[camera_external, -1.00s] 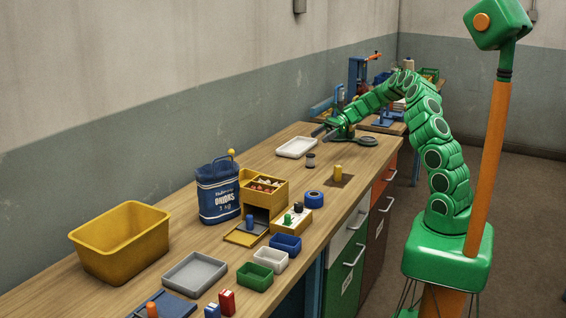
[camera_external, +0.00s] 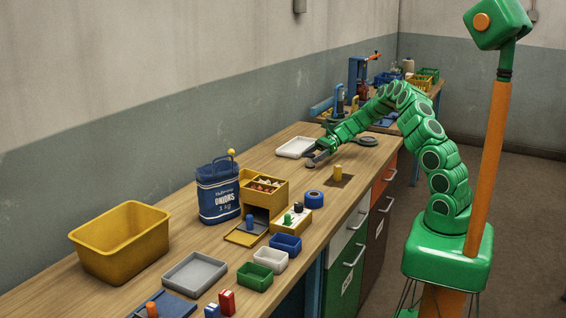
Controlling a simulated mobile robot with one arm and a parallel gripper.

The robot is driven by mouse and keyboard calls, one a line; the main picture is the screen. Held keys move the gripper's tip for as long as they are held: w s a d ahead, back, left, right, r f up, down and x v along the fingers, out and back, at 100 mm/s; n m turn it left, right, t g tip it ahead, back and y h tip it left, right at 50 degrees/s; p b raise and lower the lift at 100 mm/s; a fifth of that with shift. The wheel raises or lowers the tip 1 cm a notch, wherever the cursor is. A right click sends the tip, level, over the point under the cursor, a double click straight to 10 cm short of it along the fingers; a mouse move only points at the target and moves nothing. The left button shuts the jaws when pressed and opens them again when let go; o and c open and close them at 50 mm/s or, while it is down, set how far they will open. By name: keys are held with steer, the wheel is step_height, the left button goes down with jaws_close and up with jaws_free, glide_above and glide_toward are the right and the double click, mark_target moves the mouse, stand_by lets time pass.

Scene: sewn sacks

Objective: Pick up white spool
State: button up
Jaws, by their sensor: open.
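My gripper (camera_external: 317,156) is low over the workbench, beside the right end of the white tray (camera_external: 293,148), with its fingers open. A small spool (camera_external: 310,164) with dark ends stands on the bench at the fingertips. The fingers cover most of it, so its colour is unclear and I cannot tell whether they touch it. No other thing on this bench clearly looks like a white spool.
A yellow peg (camera_external: 338,169) on a brown patch and a blue tape roll (camera_external: 314,196) stand nearer the front. A round dark green object (camera_external: 362,140) lies behind the arm. The onion sack (camera_external: 219,190) and yellow bin (camera_external: 121,243) are left. Bare wood lies between sack and tray.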

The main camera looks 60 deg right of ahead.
mark_target(307, 168)
steer(key=x, duration=0.3)
steer(key=shift+w+a, duration=0.1)
steer(key=shift+a, duration=0.05)
steer(key=shift+c, duration=0.2)
steer(key=c, duration=1)
